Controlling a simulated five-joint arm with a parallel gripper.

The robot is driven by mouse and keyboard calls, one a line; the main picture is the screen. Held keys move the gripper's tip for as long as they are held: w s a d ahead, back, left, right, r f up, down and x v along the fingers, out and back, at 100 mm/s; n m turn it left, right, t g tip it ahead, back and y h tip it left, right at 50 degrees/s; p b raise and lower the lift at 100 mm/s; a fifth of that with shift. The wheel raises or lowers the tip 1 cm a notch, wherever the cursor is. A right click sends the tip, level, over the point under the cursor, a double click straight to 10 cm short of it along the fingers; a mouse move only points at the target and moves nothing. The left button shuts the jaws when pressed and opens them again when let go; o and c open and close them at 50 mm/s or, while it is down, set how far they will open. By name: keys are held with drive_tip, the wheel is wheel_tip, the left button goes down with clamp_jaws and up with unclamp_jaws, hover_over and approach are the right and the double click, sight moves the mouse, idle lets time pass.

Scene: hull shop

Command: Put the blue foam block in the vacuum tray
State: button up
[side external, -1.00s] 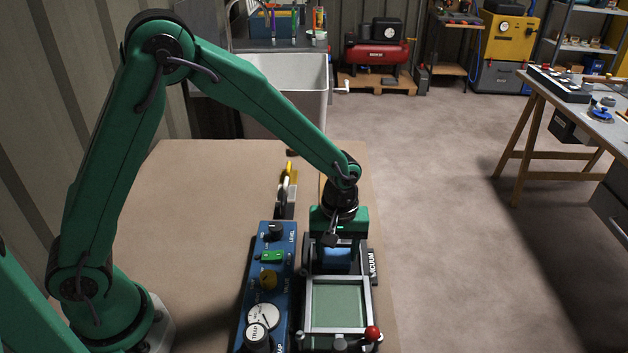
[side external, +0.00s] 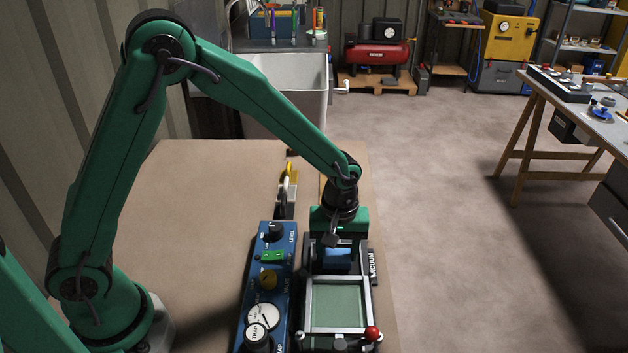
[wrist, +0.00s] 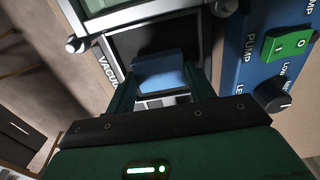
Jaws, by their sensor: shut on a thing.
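The blue foam block (side external: 337,258) is between the fingers of my gripper (side external: 338,250), which is shut on it. The wrist view also shows the block (wrist: 160,75) between my two green fingers (wrist: 160,88). The vacuum tray (side external: 371,267) is a dark tray with a metal frame, marked VACUUM on its side. The block is at the tray's dark far section, within or just above its walls; I cannot tell whether it touches the floor. The tray rim (wrist: 207,50) runs beside the block in the wrist view. A pale green panel (side external: 336,305) in a metal frame is in front.
A blue pump control box (side external: 265,290) with a green switch, knobs and a gauge stands close on the left of the tray. A red-knobbed lever (side external: 372,333) sticks up at the tray's near right. The table's left side (side external: 190,210) is clear.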

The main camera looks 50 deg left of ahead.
drive_tip(key=shift+f, duration=0.5)
idle(0.3)
drive_tip(key=o, duration=1)
drive_tip(key=shift+r, duration=0.15)
wheel_tip(320, 180, up, 7)
drive_tip(key=shift+r, duration=0.3)
